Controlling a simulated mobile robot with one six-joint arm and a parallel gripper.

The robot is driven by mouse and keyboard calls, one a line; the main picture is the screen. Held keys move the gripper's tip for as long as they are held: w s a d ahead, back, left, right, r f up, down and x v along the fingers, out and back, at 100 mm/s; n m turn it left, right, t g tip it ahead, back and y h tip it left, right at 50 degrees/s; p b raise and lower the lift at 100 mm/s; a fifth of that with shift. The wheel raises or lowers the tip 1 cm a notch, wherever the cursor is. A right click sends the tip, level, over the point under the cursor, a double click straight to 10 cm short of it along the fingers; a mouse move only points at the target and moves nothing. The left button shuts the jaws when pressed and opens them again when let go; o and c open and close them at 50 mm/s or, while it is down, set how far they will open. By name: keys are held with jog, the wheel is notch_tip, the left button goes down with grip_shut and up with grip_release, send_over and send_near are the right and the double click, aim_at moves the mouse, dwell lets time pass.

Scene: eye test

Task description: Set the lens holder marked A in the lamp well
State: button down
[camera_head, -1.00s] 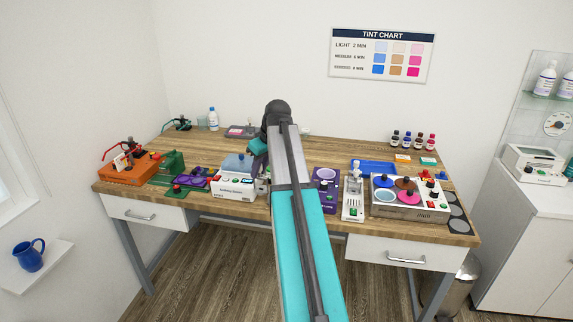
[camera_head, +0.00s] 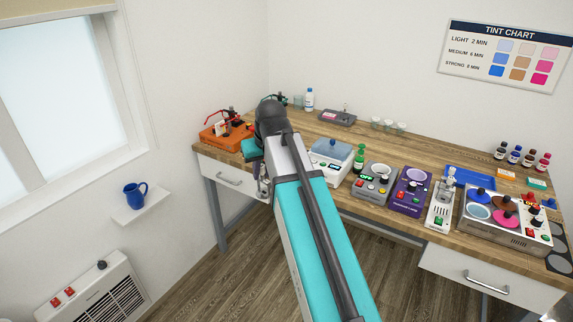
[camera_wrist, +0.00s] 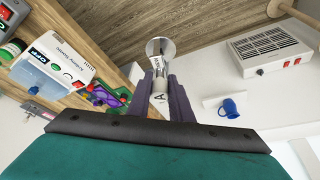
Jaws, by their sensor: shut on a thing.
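My gripper (camera_wrist: 158,84) is shut on the lens holder (camera_wrist: 158,68), a pale stem with a white label that shows a black A. A wide silvery round end of it points away from me, clear of the wooden table top. In the head view my arm hides most of the gripper near the table's front left edge. I cannot tell for sure which unit has the lamp well. A grey unit (camera_head: 366,190) and a purple unit (camera_head: 400,203), each with a pale round top, stand to the right of my arm.
A white box (camera_head: 335,178) with a blue lid stands just right of my arm, with a green bottle (camera_head: 360,158) beside it. An orange unit (camera_head: 215,143) is at the left end. A white unit (camera_head: 437,212) and a multi-well unit (camera_head: 500,232) fill the right. A wall heater (camera_head: 95,295) is at lower left.

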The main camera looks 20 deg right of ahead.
jog(key=s+a, duration=0.1)
jog(key=a, duration=0.6)
jog(key=shift+s+r, duration=0.2)
